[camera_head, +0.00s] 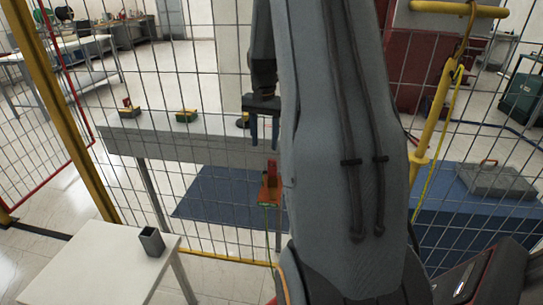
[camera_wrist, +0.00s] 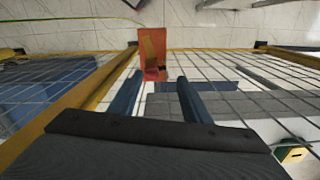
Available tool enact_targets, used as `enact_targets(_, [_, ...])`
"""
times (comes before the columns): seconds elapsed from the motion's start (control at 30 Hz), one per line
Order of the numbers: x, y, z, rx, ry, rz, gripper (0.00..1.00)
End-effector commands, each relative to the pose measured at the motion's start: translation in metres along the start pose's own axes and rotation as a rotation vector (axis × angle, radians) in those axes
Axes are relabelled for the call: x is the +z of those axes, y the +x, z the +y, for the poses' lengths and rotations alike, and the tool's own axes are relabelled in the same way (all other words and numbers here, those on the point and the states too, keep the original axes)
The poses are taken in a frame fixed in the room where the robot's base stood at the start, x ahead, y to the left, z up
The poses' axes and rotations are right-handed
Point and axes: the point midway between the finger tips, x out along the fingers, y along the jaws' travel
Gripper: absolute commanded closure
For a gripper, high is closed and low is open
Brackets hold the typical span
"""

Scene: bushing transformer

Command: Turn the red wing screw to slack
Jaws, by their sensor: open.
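The red wing screw (camera_head: 272,168) sits on an orange-red block (camera_head: 270,193) below my gripper (camera_head: 264,144) in the head view. My gripper points down, with its two fingers apart and nothing between them. In the wrist view the red screw (camera_wrist: 154,74) shows near the lower end of the orange block (camera_wrist: 155,42), beside a tan strip. It appears between the tips of my gripper (camera_wrist: 160,77), but the gripper looks apart from it. My arm hides what lies to the right of the block in the head view.
A wire fence with yellow posts (camera_head: 64,110) surrounds the area. A grey bench (camera_head: 190,150) carries small yellow, green and red parts. A white table (camera_head: 95,262) with a dark square cup (camera_head: 151,241) stands at lower left. A grey case (camera_head: 495,180) lies at right.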

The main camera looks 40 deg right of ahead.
Motion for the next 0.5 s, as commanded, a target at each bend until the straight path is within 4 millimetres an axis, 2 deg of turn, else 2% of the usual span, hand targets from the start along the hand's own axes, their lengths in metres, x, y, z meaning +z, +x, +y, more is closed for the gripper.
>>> enact_targets(0.03, [-0.015, 0.001, 0.008, 0.002, 0.043, -0.003, 0.56])
enact_targets(0.13, [-0.028, 0.003, 0.015, 0.005, 0.088, -0.008, 0.56])
enact_targets(0.27, [-0.03, 0.013, 0.017, 0.007, 0.098, -0.012, 0.56])
enact_targets(0.5, [-0.028, 0.049, 0.017, 0.007, 0.095, -0.012, 0.56])
